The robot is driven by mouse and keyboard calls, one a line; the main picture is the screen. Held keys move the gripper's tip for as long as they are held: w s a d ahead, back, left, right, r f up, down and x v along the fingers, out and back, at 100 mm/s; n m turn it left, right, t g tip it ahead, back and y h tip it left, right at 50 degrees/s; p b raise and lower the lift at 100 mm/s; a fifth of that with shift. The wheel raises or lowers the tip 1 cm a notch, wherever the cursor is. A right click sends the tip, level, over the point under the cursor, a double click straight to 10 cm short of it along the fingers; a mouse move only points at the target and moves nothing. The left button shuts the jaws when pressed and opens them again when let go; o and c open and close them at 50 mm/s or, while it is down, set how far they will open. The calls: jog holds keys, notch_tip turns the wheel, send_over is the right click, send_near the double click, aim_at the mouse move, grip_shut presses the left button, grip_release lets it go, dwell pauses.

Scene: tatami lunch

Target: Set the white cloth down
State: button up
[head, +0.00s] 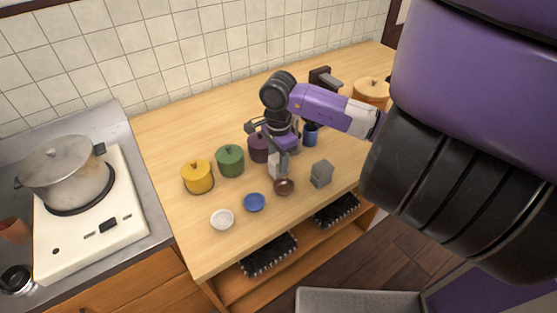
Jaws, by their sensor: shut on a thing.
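My gripper (279,152) points down over the middle of the wooden counter. It is shut on a small whitish piece (274,166), which I take to be the white cloth. The cloth hangs below the fingers, just behind a small brown bowl (284,186). It is small and partly hidden by my gripper, so I cannot tell whether its lower edge touches the counter.
Yellow (198,177), green (230,161) and purple (258,148) lidded pots stand left of my gripper. White (222,219) and blue (254,203) bowls sit near the front edge. A grey block-like thing (321,174) and a blue cup (310,135) stand to the right.

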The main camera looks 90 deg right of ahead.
jog(key=shift+f+b, duration=0.3)
jog(key=shift+f, duration=0.05)
jog(key=o, duration=1.2)
jog(key=shift+r, duration=0.1)
jog(key=shift+r, duration=0.1)
